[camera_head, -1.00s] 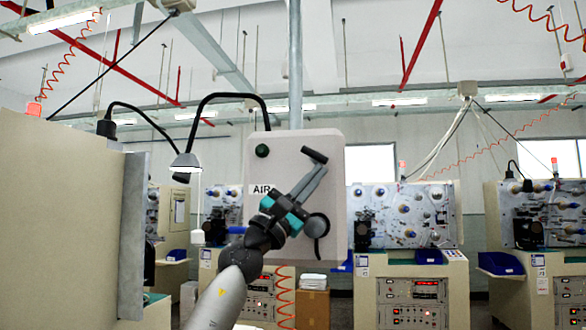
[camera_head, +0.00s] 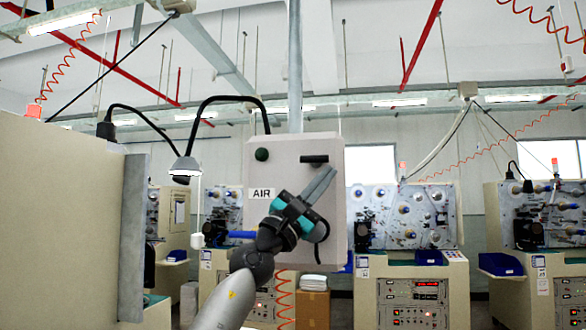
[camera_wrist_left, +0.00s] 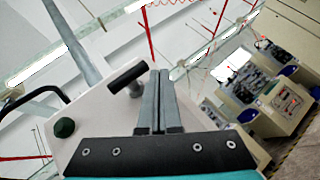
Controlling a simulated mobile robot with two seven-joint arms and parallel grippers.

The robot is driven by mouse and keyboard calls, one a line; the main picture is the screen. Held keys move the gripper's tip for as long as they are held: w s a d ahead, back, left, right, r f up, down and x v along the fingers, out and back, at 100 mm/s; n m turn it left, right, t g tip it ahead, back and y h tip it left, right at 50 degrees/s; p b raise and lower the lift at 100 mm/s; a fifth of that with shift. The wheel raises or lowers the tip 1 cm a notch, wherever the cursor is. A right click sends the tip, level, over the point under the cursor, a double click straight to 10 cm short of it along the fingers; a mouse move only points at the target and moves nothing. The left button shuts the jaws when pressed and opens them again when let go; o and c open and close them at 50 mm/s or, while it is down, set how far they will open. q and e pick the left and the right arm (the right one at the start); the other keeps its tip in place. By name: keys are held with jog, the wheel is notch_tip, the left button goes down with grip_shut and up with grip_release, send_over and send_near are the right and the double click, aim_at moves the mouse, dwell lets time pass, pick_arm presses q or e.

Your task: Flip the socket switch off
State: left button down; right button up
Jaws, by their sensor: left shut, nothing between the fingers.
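A pale box (camera_head: 285,150) marked AIR hangs on a grey pole in the middle of the head view. Near its top right is a black bar handle (camera_head: 314,159), lying level; it also shows in the wrist view (camera_wrist_left: 128,75). A dark green button (camera_head: 262,154) sits at the box's upper left, also in the wrist view (camera_wrist_left: 64,128). My left gripper (camera_head: 330,170) is in front of the box, shut and empty. Its fingertips (camera_wrist_left: 159,73) are just right of the handle in the wrist view; I cannot tell whether they touch. My right gripper is not in view.
A large beige cabinet (camera_head: 60,220) fills the left side. A black gooseneck lamp (camera_head: 185,166) hangs left of the box. Winding machines (camera_head: 405,215) stand behind, with blue bins (camera_head: 430,257). A cardboard box (camera_head: 313,307) is below.

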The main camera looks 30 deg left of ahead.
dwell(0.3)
pick_arm(q)
jog(key=b+v, duration=0.3)
jog(key=v, duration=1.2)
jog(key=shift+f, duration=0.1)
